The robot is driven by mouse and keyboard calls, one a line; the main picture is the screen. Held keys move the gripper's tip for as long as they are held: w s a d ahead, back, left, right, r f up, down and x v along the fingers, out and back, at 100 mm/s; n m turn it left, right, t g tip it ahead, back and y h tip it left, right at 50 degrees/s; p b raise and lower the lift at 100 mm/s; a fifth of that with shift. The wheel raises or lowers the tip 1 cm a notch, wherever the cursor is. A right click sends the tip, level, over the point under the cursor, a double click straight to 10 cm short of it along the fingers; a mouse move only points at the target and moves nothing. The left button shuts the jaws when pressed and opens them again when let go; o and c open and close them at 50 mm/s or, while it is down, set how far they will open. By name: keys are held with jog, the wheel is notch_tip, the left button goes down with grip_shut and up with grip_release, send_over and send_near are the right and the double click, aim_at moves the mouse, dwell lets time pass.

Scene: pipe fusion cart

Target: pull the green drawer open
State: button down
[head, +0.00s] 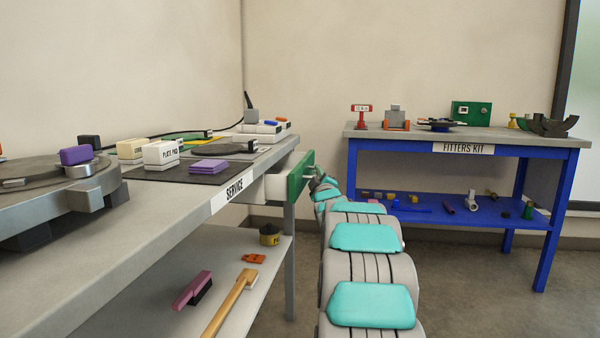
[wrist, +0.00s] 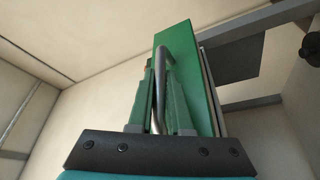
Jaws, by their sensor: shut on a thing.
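The green drawer (head: 298,178) is under the grey service bench, at its right end. Its front stands out from the bench edge, and a pale drawer side shows behind it, so it is partly open. In the wrist view the green front (wrist: 203,85) fills the middle right, with a grey bar handle (wrist: 161,75) on it. My gripper (wrist: 162,90) is shut on the handle, with one green finger on each side of the bar. In the head view the gripper (head: 314,174) is small and largely hidden behind my arm.
The service bench (head: 165,205) holds a plate pad box (head: 161,154), purple pads (head: 209,166) and other items. A lower shelf (head: 262,290) holds several tools. A blue fitters kit table (head: 545,200) stands at the back right. Floor between them is clear.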

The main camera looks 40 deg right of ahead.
jog(key=s+d+p, duration=0.3)
jog(key=s+d, duration=0.8)
jog(key=s, duration=0.2)
jog(key=shift+s+d+p, duration=0.3)
jog(key=shift+p, duration=0.1)
jog(key=c, duration=1.1)
grip_release()
jog(key=b+v, duration=0.1)
jog(key=v, duration=0.6)
jog(key=shift+s+a+f, duration=0.1)
jog(key=shift+s+a, duration=0.05)
jog(key=shift+s, duration=0.2)
